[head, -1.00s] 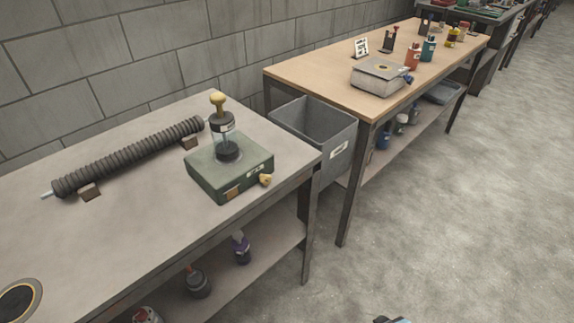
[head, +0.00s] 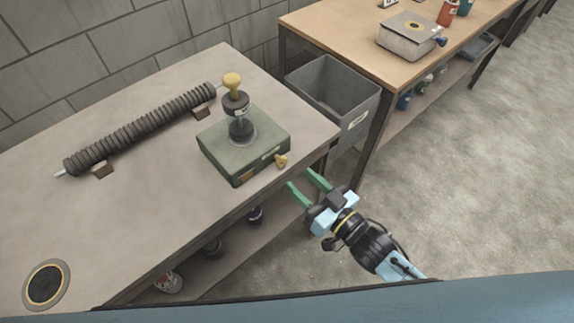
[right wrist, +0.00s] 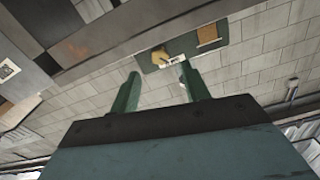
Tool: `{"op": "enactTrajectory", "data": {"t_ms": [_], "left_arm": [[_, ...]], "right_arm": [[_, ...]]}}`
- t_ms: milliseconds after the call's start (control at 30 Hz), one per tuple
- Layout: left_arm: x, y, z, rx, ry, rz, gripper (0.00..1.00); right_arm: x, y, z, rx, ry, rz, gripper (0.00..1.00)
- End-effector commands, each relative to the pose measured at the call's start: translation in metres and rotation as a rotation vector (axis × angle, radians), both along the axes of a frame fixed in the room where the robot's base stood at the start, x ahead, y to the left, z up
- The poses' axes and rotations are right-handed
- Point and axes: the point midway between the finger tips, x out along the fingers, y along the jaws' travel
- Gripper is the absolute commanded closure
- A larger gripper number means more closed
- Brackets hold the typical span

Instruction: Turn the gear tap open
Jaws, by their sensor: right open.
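The gear tap (head: 281,161) is a small yellow knob on the front right side of a green box (head: 232,160) standing on the grey table. It also shows in the right wrist view (right wrist: 160,56), beyond my fingers, on the green box face (right wrist: 195,45). A dark post with a glass part and a yellow top knob (head: 232,84) stands upright on the box. My right gripper (head: 302,179) is open and empty, in front of the table edge, below and to the right of the tap, apart from it. My left gripper does not show.
A ribbed dark tube (head: 140,130) lies on supports along the back of the grey table (head: 130,215). A grey bin (head: 335,90) stands between this table and a wooden table (head: 340,25). Bottles stand on the lower shelf. The floor at right is clear.

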Motion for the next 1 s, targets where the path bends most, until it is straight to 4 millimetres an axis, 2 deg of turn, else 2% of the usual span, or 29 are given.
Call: {"op": "enactTrajectory", "data": {"t_ms": [100,300,733,1000], "left_arm": [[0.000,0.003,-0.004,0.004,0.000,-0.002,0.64],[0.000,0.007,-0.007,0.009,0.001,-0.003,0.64],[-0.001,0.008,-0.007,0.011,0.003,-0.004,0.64],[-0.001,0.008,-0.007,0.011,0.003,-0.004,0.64]], "right_arm": [[0.021,0.015,0.000,0.002,-0.001,0.000,0.54],[0.042,0.031,-0.001,-0.001,0.001,0.000,0.54],[0.049,0.036,0.000,0.000,0.002,0.000,0.54],[0.049,0.036,0.000,0.000,0.002,0.000,0.89]]}}
